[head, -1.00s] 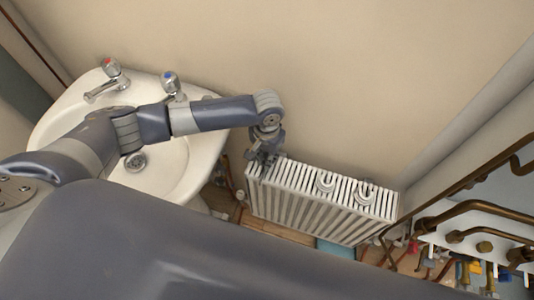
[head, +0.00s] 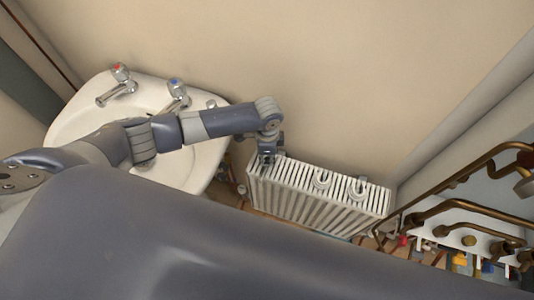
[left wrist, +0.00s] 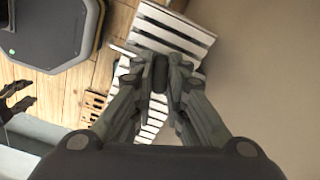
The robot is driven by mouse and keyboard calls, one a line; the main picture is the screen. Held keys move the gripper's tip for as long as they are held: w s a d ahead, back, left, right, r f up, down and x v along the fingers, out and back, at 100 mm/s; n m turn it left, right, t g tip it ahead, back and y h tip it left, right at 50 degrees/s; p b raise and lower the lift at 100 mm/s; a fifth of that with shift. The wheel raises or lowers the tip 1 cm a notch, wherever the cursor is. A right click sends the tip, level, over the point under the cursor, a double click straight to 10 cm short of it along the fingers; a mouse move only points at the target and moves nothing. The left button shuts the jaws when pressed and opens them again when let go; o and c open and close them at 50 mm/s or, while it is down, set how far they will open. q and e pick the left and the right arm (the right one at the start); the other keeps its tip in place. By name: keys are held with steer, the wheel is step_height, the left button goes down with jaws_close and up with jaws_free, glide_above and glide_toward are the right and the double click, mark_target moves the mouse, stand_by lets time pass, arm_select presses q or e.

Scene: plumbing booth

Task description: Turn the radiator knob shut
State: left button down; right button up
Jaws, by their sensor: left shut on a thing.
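The white ribbed radiator (head: 318,207) stands low against the wall; its slats also show in the left wrist view (left wrist: 172,36). My left gripper (head: 268,159) points down at the radiator's left top end. In the left wrist view my left gripper (left wrist: 160,73) is shut on a dark rounded piece (left wrist: 159,70), which looks like the radiator knob. The fingers cover its sides, so its turned position cannot be told. A dark claw-like part (left wrist: 14,101), perhaps my right gripper, shows at the left edge of the left wrist view; its jaw state is unclear.
A white sink (head: 205,155) with two taps stands left of the radiator, under my left arm. Two white hooked brackets (head: 322,180) sit at the radiator's top. Brass pipes (head: 462,208) run at the right. Wooden floor (left wrist: 75,95) shows below.

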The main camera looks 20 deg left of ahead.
mark_target(267, 158)
arm_select(q)
steer(key=shift+m+p, duration=0.3)
steer(key=shift+m, duration=1.6)
steer(key=c, duration=1.6)
jaws_free()
step_height(267, 158, up, 12)
